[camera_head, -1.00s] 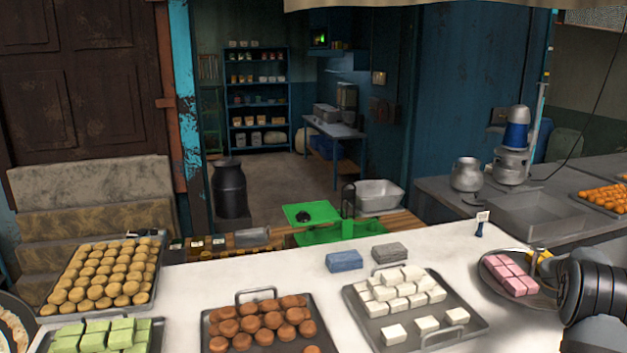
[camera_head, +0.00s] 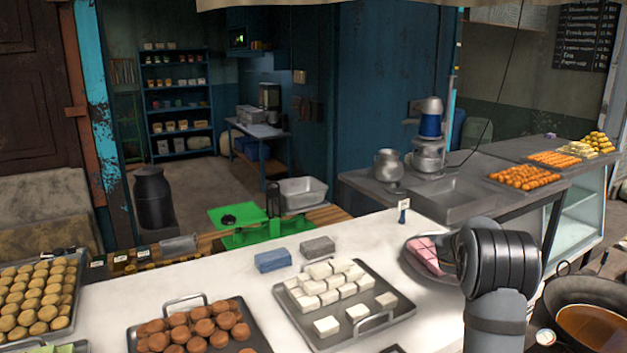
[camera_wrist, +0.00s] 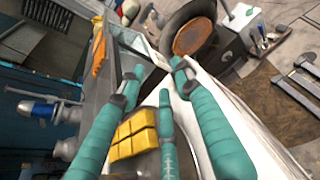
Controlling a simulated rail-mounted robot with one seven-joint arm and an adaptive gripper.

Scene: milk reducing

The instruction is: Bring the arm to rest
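My arm (camera_head: 495,265) stands at the right of the head view, over the right end of the white counter. Its dark end is bent toward the left, and my gripper is mostly hidden behind it there. In the wrist view my gripper (camera_wrist: 158,78) shows teal fingers spread apart, with nothing between them. Yellow blocks (camera_wrist: 135,135) lie beyond the fingers in that view. In the head view a plate of pink blocks (camera_head: 428,254) sits just left of my arm's end. I cannot tell whether the gripper touches the plate.
A tray of white blocks (camera_head: 397,306) and a tray of brown sweets (camera_head: 250,335) stand on the white counter (camera_head: 225,275). Blue (camera_head: 272,260) and grey (camera_head: 318,246) blocks lie behind them. A wide pan (camera_head: 587,312) of brown liquid stands to the right of my arm.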

